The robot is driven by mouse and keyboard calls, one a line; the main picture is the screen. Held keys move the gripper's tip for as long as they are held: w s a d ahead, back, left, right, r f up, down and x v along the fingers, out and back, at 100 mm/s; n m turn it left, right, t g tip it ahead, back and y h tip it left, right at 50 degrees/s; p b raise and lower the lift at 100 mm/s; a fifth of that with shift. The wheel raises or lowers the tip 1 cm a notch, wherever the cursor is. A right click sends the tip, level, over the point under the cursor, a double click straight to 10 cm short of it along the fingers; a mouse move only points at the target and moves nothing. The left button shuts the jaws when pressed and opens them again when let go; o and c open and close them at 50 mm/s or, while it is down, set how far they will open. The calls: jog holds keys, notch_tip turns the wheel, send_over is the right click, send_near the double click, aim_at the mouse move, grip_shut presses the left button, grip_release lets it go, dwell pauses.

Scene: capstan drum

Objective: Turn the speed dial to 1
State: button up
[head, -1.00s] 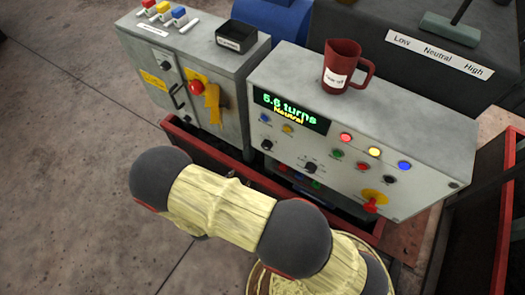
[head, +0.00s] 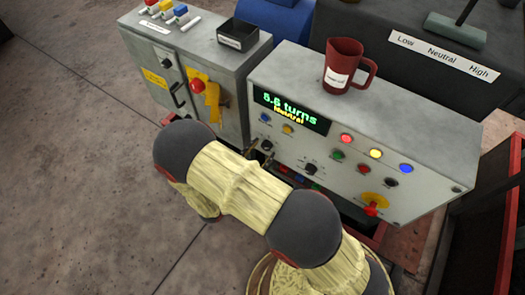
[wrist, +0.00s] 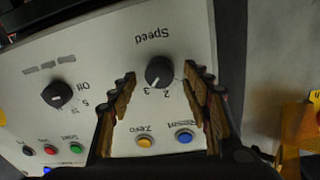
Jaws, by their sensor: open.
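The Speed dial (wrist: 159,72) is a round black knob on the pale grey panel, seen upside down in the wrist view. Its white mark points down-left, towards the printed 3; a 2 is also readable, and I cannot read a 1. In the head view the dial (head: 266,146) sits below the blue and yellow buttons. My gripper (wrist: 166,78) is open, with one finger on each side of the dial; I cannot tell whether either finger touches it. In the head view my fingertips (head: 261,155) show just below the dial, the rest hidden behind my arm.
A second black dial (wrist: 57,95) marked Off and 5 is beside it. A yellow Zero button (wrist: 145,142) and a blue Reset button (wrist: 184,136) lie close to my fingers. A red mug (head: 342,65) stands on the console top. The display (head: 290,110) reads 5.6 turns, Neutral.

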jog(key=shift+w+d, duration=0.35)
jog(key=shift+c, duration=0.2)
jog(key=c, duration=1.1)
